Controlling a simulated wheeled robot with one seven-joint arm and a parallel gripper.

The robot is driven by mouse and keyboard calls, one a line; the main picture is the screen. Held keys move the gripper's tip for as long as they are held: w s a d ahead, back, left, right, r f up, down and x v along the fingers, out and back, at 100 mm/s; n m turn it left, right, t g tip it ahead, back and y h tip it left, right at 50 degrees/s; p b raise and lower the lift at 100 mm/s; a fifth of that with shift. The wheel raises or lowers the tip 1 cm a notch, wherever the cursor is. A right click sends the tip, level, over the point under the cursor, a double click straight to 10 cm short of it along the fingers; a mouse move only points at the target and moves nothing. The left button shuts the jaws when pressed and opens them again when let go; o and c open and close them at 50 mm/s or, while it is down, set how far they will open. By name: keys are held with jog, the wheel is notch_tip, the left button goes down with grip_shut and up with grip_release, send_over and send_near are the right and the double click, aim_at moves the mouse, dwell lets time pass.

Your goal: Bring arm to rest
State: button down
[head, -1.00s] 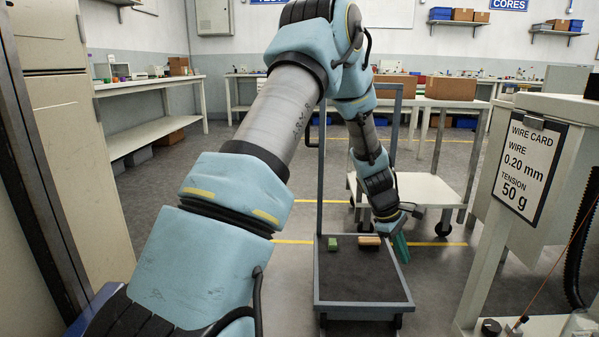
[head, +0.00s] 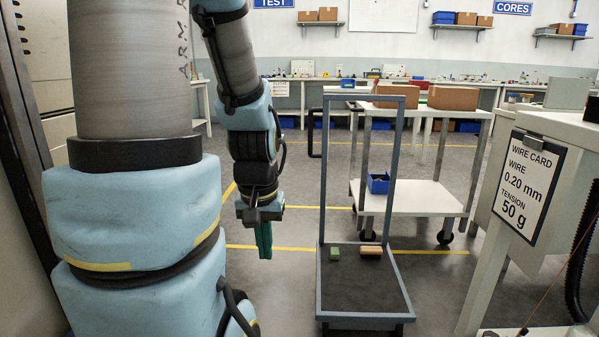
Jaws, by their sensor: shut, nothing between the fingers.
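My arm stands at the left of the head view, with its forearm hanging down in front of the floor. My gripper (head: 264,243) points downward, left of the cart, with its green fingers shut and nothing between them. It is apart from the cart and from everything on it.
A dark platform cart (head: 362,287) with a tall grey handle stands at centre. On it lie a green block (head: 335,254) and a tan block (head: 371,250). A white trolley (head: 415,197) with a blue bin (head: 378,184) is behind. A wire card sign (head: 528,176) stands right.

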notch_tip(320, 180, up, 28)
jog(key=p, duration=2.6)
jog(key=shift+p, duration=0.3)
jog(key=shift+d, duration=0.1)
